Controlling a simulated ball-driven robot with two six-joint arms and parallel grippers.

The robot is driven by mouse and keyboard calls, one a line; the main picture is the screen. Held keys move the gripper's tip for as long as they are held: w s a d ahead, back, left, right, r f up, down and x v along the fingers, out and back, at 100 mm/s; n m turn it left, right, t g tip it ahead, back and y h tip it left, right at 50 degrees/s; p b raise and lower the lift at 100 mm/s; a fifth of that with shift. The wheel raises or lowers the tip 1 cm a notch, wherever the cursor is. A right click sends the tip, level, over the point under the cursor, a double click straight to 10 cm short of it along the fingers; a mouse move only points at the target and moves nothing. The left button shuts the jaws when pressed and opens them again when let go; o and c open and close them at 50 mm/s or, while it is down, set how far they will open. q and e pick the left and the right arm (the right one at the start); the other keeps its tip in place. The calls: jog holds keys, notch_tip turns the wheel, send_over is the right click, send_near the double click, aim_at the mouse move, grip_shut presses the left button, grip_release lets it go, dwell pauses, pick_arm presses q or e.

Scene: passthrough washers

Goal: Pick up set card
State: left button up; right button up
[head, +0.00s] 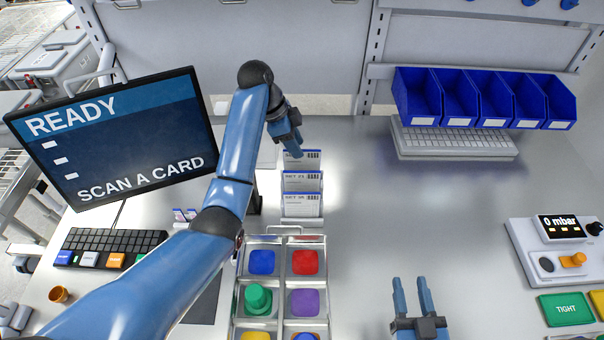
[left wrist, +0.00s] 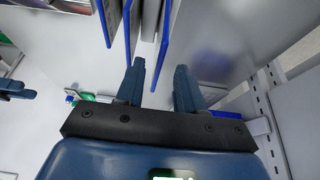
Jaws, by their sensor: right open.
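Three white set cards with blue edges stand in a row in a rack in the head view: a front card (head: 302,206), a middle card (head: 302,182) and a rear card (head: 312,155). My left gripper (head: 296,150) is at the rear card and partly covers it. In the left wrist view my left gripper's fingers (left wrist: 160,85) are apart. A blue-edged card (left wrist: 162,45) extends into the space between the fingertips; contact cannot be told. My right gripper (head: 412,288) is open and empty over the table at the lower middle.
A tray (head: 283,238) with several coloured pieces stands in front of the cards. A monitor (head: 115,135) reads "SCAN A CARD" at left, above a keyboard (head: 110,243). Blue bins (head: 482,98) stand at the back right. The table (head: 400,210) right of the cards is clear.

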aim_at(302, 168)
pick_arm(q)
jog(key=shift+s+d+f+b, duration=0.15)
jog(key=shift+d+f+b, duration=0.15)
jog(key=shift+f, duration=0.25)
jog(key=shift+f+b, duration=0.3)
jog(key=shift+d+f+b, duration=0.2)
jog(key=shift+f+b, duration=0.2)
jog(key=shift+f, duration=0.05)
jog(key=shift+p+x, duration=1.1)
jog(key=shift+x, duration=0.55)
grip_shut()
